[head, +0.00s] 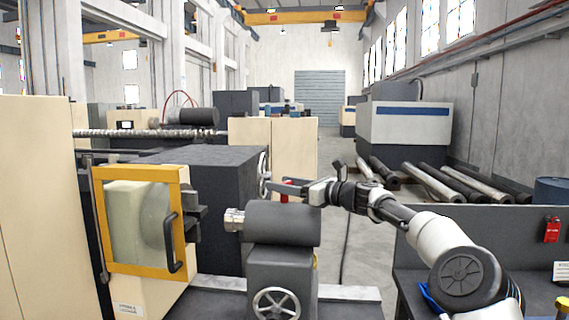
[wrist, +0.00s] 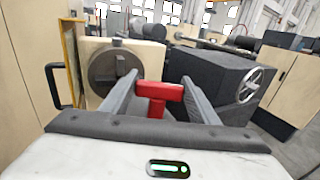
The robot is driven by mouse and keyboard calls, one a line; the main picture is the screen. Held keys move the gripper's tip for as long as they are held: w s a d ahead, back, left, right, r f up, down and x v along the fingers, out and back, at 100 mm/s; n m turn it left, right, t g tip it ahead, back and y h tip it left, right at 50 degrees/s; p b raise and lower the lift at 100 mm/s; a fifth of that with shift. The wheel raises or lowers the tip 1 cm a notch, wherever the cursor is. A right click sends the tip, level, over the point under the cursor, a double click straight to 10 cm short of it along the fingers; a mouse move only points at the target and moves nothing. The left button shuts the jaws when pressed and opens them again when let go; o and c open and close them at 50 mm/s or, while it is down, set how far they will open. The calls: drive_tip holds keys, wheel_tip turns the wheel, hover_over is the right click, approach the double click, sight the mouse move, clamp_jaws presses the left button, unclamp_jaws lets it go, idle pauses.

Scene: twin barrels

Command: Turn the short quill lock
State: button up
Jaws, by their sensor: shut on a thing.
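A red T-shaped lock handle (wrist: 158,92) stands between the two fingers of my gripper (wrist: 161,88) in the wrist view. Its crossbar runs from one finger to the other, and its stem points down behind the gripper body. In the head view my gripper (head: 288,188) reaches in from the right, just above and behind a dark grey tailstock barrel (head: 283,226). A little red of the handle (head: 286,196) shows there. The gripper is shut on the handle. The foot of the handle is hidden, and I cannot tell which way the lock is turned.
A yellow-framed lathe guard door (head: 180,218) with a black handle stands left. A round chuck (wrist: 113,70) shows in the wrist view. A dark box-shaped housing (wrist: 215,82) with a handwheel (wrist: 250,85) is close right. A lower handwheel (head: 276,303) sits below the barrel.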

drive_tip(key=shift+r+n+g+y+p, duration=0.45)
drive_tip(key=shift+n+g+p, duration=0.4)
drive_tip(key=shift+p, duration=2.85)
drive_tip(key=shift+a+f+g+p, duration=0.1)
drive_tip(key=shift+f+g+p, duration=0.05)
drive_tip(key=shift+g+p, duration=0.4)
drive_tip(key=shift+f+n+y+p, duration=0.15)
drive_tip(key=shift+n+y+p, duration=0.1)
drive_tip(key=shift+p, duration=0.75)
drive_tip(key=shift+f+g+p, duration=0.25)
drive_tip(key=shift+g+p, duration=0.05)
drive_tip(key=shift+p, duration=0.15)
drive_tip(key=o, duration=1)
drive_tip(key=shift+a, duration=0.1)
drive_tip(key=shift+o, duration=0.2)
drive_tip(key=shift+d, duration=0.2)
drive_tip(key=b+v, duration=0.3)
drive_tip(key=v, duration=1.4)
